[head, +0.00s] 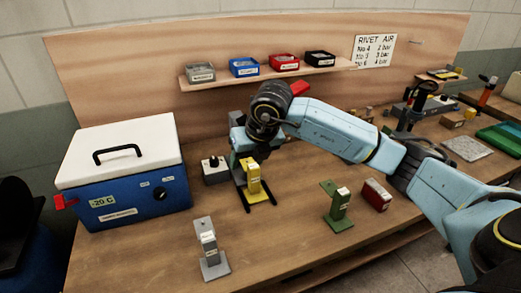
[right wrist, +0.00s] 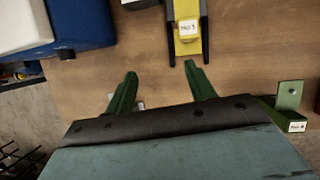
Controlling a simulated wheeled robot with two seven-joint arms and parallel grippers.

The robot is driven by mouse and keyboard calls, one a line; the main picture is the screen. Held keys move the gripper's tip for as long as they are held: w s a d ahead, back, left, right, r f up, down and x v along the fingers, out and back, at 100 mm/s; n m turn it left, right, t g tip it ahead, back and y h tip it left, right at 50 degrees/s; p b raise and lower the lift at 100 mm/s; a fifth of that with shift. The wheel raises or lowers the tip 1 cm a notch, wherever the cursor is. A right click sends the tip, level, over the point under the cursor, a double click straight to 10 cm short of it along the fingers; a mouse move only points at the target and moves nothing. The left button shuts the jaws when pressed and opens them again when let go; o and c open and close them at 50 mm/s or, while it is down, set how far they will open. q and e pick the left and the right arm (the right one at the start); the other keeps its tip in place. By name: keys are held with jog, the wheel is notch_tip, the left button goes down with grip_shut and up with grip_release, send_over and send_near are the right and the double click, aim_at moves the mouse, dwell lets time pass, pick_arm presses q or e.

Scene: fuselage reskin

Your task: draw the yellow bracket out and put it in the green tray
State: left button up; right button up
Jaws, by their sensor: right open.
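In the right wrist view the yellow bracket (right wrist: 187,14) shows at the top, between the dark prongs, with a white label. My right gripper (right wrist: 160,78) is open and empty, its two green fingers apart from the bracket. In the head view my right gripper (head: 237,158) is just behind and left of the bracket, partly hidden. A green tray-like piece (head: 502,137) lies at the far right edge, partly cut off. My left gripper is out of view.
A blue cooler (head: 130,208) with a white lid stands at left. A grey bracket (head: 208,240) is in front, a green bracket (head: 337,207) and red box (head: 375,195) at right. A wooden shelf (head: 220,82) holds several small bins. The front middle of the bench is clear.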

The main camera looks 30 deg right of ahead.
aim_at(255, 170)
jog(key=d+h, duration=0.1)
jog(key=d, duration=0.1)
jog(key=d+r+m+h, duration=0.1)
jog(key=shift+d, duration=0.35)
jog(key=x, duration=1.3)
jog(key=shift+a+f, duration=0.1)
jog(key=shift+f, duration=0.15)
jog(key=shift+c, duration=0.3)
grip_shut()
